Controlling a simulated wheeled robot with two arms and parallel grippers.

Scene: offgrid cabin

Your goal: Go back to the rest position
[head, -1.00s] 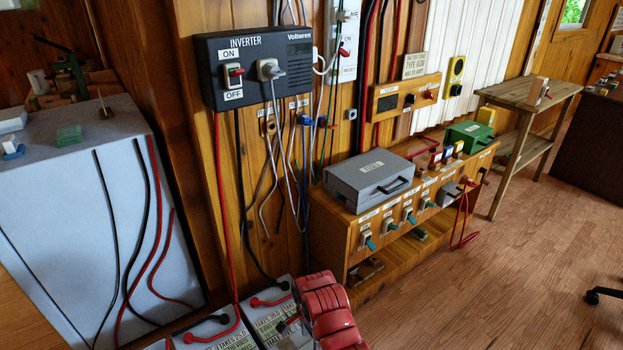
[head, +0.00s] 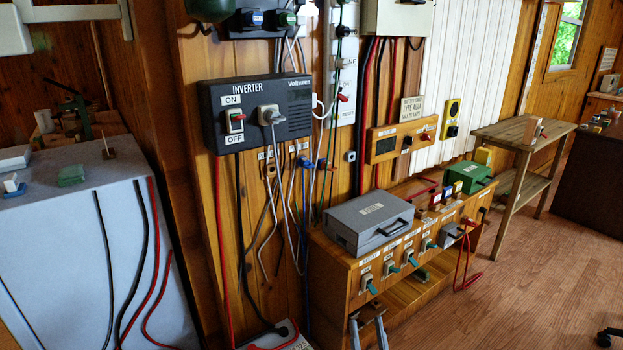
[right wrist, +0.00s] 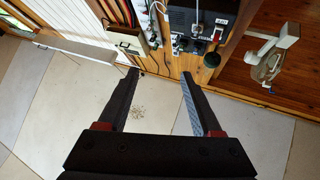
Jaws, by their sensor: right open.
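My right gripper (head: 367,327) shows at the bottom edge of the head view, in front of the wooden switch cabinet. Its two grey fingers are apart with nothing between them. In the right wrist view the right gripper (right wrist: 160,82) is also open and empty, with its dark fingers pointing toward the wall equipment. My left gripper is not in view.
An inverter (head: 258,112) hangs on the plank wall. The switch cabinet (head: 345,290) carries a grey box (head: 368,222) and a green box (head: 467,177). A wooden side table (head: 520,136) stands further right. Open plank floor (head: 520,290) lies at the lower right.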

